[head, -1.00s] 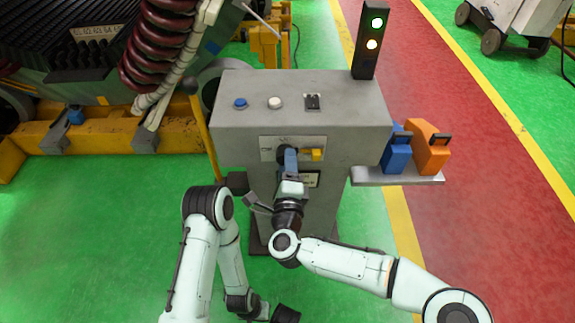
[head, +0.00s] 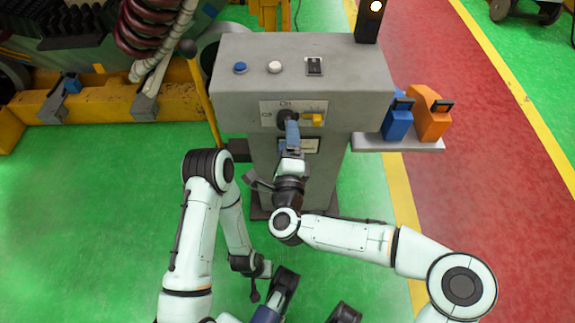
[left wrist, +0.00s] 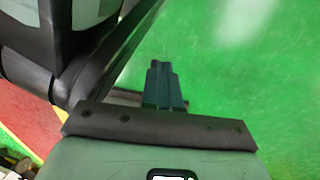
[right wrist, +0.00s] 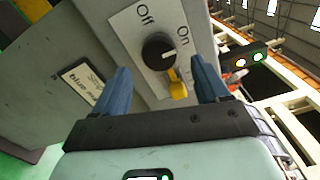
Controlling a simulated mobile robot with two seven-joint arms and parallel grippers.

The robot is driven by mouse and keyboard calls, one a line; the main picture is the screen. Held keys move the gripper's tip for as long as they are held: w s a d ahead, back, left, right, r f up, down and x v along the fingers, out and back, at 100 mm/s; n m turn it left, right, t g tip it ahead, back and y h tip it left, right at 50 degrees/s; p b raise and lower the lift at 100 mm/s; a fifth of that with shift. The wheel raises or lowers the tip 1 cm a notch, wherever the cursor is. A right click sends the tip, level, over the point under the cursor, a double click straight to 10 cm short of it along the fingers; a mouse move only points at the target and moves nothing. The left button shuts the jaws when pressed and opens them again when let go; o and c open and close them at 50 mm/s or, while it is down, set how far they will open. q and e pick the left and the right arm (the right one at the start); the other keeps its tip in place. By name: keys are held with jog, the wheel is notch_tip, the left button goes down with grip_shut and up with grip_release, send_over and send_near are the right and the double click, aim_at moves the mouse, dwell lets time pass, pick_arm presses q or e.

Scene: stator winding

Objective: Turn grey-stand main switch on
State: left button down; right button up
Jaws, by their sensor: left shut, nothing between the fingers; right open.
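The grey stand (head: 235,72) is upright ahead. On its front plate is the main switch, a round black knob (right wrist: 158,50) with a white mark, between printed "Off" and "On"; the mark points right, roughly to the "On" side. A yellow tab (right wrist: 178,86) sits beside the knob. My right gripper (right wrist: 161,78) is open, its blue fingers on either side of the knob and tab, a little short of them; contact cannot be told. In the head view it partly covers the knob (head: 287,118). My left gripper (left wrist: 160,85) is shut and empty over the green floor, away from the stand.
A side shelf (head: 400,145) holds blue and orange holders. Open green floor lies left.

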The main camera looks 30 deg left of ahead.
pick_arm(q)
jog(key=shift+t, duration=0.6)
jog(key=w+r, duration=0.1)
jog(key=w+r+p, duration=0.1)
jog(key=w+r, duration=0.1)
jog(key=shift+w+d, duration=0.25)
pick_arm(e)
jog(key=v, duration=1)
jog(key=shift+s, duration=0.15)
